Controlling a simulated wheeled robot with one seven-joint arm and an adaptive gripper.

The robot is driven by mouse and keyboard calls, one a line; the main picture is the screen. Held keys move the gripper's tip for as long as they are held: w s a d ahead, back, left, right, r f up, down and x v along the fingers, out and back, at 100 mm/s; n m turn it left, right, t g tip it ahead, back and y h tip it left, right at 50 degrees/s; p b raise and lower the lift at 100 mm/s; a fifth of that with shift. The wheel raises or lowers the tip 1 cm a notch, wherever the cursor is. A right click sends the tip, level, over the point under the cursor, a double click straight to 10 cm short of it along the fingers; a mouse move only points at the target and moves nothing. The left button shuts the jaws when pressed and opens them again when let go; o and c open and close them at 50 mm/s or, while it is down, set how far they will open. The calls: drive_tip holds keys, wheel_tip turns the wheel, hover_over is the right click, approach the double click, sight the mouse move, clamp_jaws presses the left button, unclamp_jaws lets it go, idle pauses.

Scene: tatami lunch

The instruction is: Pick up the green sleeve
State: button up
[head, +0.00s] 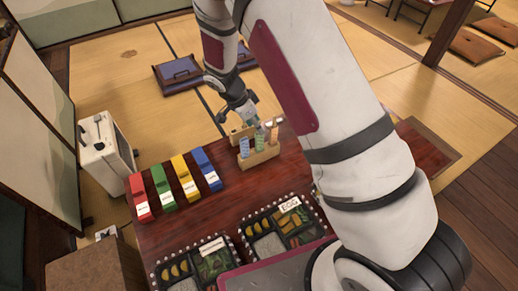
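The green sleeve (163,189) lies on the dark red wooden table, second from the left in a row of coloured sleeves. It has a white label near its front end. The red sleeve (139,197) is on its left and the yellow sleeve (185,179) on its right. My gripper (249,116) is above the far edge of the table, behind a small wooden rack, well to the right of and beyond the green sleeve. Its fingers are small and dark here, so I cannot tell whether they are open or shut.
The blue sleeve (208,169) ends the row. The wooden rack (261,158) holds upright coloured tubes. Two filled lunch boxes with dotted rims (241,235) lie at the front. A white case (103,150) stands left of the table. Bare tabletop lies between sleeves and rack.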

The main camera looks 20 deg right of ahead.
sight(258, 134)
drive_tip(key=b+x, duration=0.1)
drive_tip(key=x, duration=0.1)
drive_tip(key=a+b+x, duration=0.1)
drive_tip(key=x, duration=0.2)
drive_tip(key=shift+f, duration=0.45)
drive_tip(key=shift+w+d+f, duration=0.1)
drive_tip(key=shift+d+f, duration=0.1)
drive_tip(key=shift+f, duration=0.3)
drive_tip(key=shift+c, duration=0.6)
clamp_jaws()
